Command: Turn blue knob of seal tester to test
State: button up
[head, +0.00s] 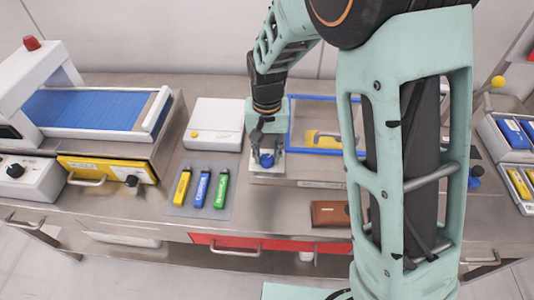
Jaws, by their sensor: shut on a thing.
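A blue knob (267,160) sits on a small pale panel (267,174) at the middle of the bench. My gripper (267,154) reaches down from above and is shut on this knob, its fingers on either side. The knob's marks and the way it points are too small to read. A blue-framed unit (291,128) with a yellow piece (323,139) inside lies right behind and to the right of the panel. My arm hides its right part.
A white box (217,115) and a grey mat (184,207) with yellow, blue and green packs lie left of my gripper. A brown case (329,213) lies in front to the right. A conveyor (80,110) stands at left, and trays (512,160) at right.

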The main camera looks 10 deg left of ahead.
dwell(0.3)
jog(key=o, duration=1.2)
jog(key=shift+c, duration=0.2)
